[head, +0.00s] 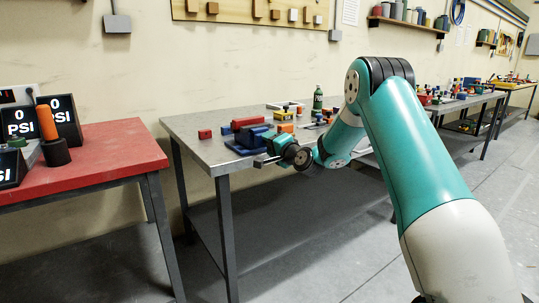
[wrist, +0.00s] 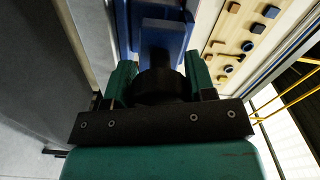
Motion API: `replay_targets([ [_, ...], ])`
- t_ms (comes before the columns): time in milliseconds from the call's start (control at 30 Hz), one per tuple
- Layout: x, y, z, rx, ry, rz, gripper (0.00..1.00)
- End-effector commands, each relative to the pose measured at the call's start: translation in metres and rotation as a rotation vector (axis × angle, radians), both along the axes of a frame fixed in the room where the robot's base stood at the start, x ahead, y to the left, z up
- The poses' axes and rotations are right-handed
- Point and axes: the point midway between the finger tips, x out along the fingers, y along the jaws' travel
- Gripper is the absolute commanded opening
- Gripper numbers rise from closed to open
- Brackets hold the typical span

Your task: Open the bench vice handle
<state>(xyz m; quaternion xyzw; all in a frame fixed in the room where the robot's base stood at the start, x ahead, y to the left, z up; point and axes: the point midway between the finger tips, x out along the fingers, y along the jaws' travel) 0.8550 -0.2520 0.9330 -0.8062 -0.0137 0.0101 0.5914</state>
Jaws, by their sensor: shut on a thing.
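The blue bench vice (head: 250,141) sits on the near left end of the grey workbench in the head view. Its blue body (wrist: 160,22) also fills the top middle of the wrist view. A grey bar of the vice handle (head: 265,161) sticks out at the bench's front edge. My gripper (head: 283,150) is at the front of the vice. In the wrist view its green fingers (wrist: 158,80) stand on both sides of a dark round part of the handle, shut on it. The fingertips' contact is partly hidden in shadow.
The grey workbench (head: 205,149) carries red blocks (head: 205,134), an orange block (head: 286,128) and a green bottle (head: 318,99). A red-topped table (head: 110,150) with gauges stands at left. Floor is clear between the tables.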

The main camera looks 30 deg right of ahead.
Motion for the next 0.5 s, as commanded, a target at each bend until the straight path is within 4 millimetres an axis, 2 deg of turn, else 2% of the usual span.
replay_targets([
  [200, 0.0011, 0.0003, -0.0003, -0.156, -0.014, 0.000, 0.27],
  [500, 0.0012, 0.0005, 0.0017, -0.275, -0.017, -0.001, 0.27],
])
